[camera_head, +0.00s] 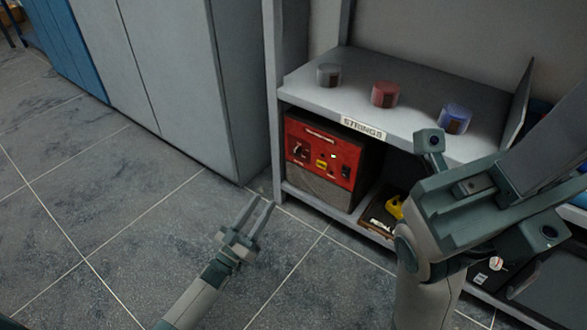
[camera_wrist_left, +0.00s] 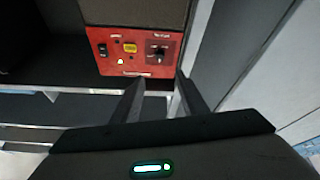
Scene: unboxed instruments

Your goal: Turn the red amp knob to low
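The red amp (camera_head: 322,150) stands on the shelf below the top board, its red panel facing out above a grey speaker grille. Its dark knob (camera_head: 299,151) is at the panel's left. In the left wrist view the amp appears upside down, with the knob (camera_wrist_left: 159,53) at the panel's right. My left gripper (camera_head: 261,201) is open and empty, in front of the amp and lower left of it, apart from the knob. Its two fingers (camera_wrist_left: 158,80) show spread in the left wrist view. My right arm fills the right side of the head view; its fingers cannot be made out.
The top shelf (camera_head: 350,92) holds a grey tin (camera_head: 328,75), a red tin (camera_head: 385,94) and a blue tin (camera_head: 455,118). A grey cabinet (camera_head: 190,80) stands left of the shelf. The floor before the amp is clear.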

